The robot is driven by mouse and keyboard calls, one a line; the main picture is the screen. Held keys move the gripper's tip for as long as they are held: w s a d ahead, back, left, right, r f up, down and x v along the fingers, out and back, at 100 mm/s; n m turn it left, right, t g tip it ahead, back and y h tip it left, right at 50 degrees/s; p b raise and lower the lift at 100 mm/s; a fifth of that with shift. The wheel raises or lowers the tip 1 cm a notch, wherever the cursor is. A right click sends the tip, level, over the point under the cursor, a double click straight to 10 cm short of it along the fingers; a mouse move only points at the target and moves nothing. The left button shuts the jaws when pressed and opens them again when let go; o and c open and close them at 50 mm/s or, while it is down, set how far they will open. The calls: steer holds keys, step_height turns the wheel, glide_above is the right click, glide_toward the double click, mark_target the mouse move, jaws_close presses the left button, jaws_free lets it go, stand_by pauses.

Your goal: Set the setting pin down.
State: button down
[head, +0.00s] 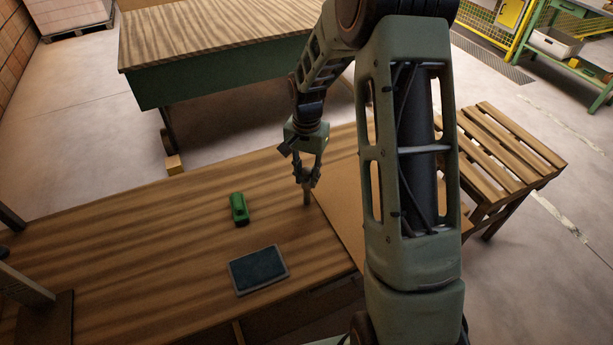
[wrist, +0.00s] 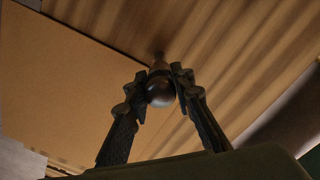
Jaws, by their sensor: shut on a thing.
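My gripper (head: 307,181) is shut on the setting pin (head: 306,196), which hangs upright below the fingertips over the wooden table (head: 140,224). In the wrist view the pin (wrist: 160,87) shows a dark rounded knob between the two fingers, with a narrower shaft beyond it pointing at the tabletop. The pin is close to the table near the edge of a flat brown board (wrist: 65,85). I cannot tell whether its tip touches the wood.
A green object (head: 239,209) and a dark flat tablet-like panel (head: 258,270) lie on the table to the left of my gripper. The tabletop left of them is mostly clear. A slatted pallet stand (head: 510,150) is at the right, and another bench (head: 215,40) is behind.

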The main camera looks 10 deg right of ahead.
steer(key=shift+f, duration=0.35)
steer(key=shift+f, duration=0.2)
steer(key=c, duration=1.7)
jaws_free()
steer(key=shift+r, duration=0.1)
